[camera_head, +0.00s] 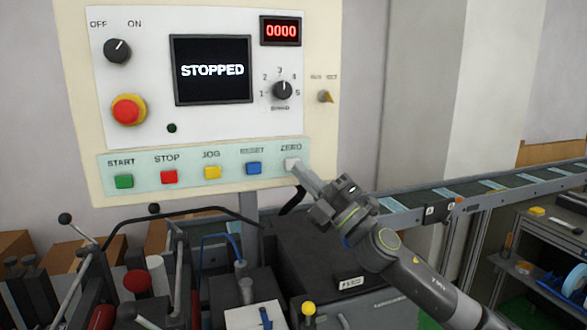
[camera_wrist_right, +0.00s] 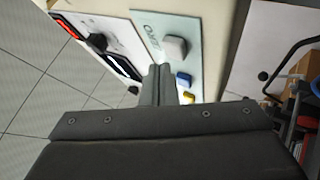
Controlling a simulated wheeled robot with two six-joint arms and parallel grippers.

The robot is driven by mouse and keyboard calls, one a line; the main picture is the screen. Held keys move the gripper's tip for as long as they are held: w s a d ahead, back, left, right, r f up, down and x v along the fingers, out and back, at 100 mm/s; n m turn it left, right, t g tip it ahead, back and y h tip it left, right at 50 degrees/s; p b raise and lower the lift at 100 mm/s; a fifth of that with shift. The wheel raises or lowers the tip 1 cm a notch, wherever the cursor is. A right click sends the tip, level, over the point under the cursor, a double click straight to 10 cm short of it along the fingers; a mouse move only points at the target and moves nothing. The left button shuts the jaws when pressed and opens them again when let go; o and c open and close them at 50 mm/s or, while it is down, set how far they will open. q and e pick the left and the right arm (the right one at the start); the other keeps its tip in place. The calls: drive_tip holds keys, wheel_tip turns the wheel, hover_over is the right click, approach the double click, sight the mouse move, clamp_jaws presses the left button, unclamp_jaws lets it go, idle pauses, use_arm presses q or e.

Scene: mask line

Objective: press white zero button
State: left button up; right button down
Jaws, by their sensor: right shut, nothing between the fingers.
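The white ZERO button (camera_head: 292,164) sits at the right end of the button row on the control panel (camera_head: 215,100). It also shows in the right wrist view as a pale square cap (camera_wrist_right: 173,48). My right gripper (camera_head: 299,170) is shut and empty, with its tips at the lower right of the button in the head view. In the wrist view the closed fingertips (camera_wrist_right: 160,72) are close beside the button; I cannot tell whether they touch it. My left gripper is not in view. The screen (camera_head: 212,70) reads STOPPED and the red display (camera_head: 280,31) reads 0000.
The blue RESET button (camera_head: 253,168) is just left of ZERO, then yellow JOG (camera_head: 212,172), red STOP (camera_head: 169,176) and green START (camera_head: 124,181). A conveyor (camera_head: 480,190) runs to the right. Levers and a dark box (camera_head: 320,255) stand below the panel.

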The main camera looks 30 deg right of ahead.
drive_tip(key=s+b, duration=0.2)
drive_tip(key=s+a+b, duration=0.1)
drive_tip(key=s+b, duration=0.1)
drive_tip(key=s, duration=0.1)
drive_tip(key=shift+a, duration=0.1)
idle(0.4)
idle(0.8)
